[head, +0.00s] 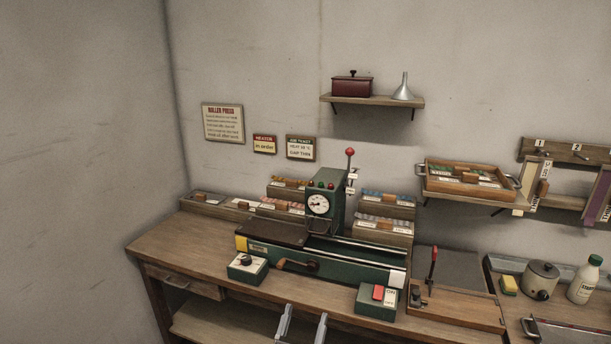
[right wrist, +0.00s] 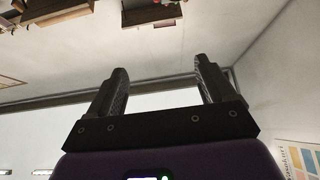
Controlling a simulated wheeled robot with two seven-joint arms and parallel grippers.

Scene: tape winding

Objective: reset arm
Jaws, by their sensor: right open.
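My right gripper (head: 305,313) shows only as two grey fingers at the bottom edge of the head view, in front of the bench. The fingers stand apart with nothing between them. In the right wrist view my right gripper (right wrist: 161,65) is also open and empty, with its dark fingers spread and the wall and room edges behind. It touches nothing that I can see. My left gripper is in neither view.
A green press machine (head: 325,210) stands on the wooden bench (head: 165,240). A dial box (head: 248,268) and a red-switch box (head: 376,301) sit at its front. A lever board (head: 455,300) is to the right. A wall shelf (head: 370,101) hangs above. The bench's left end is clear.

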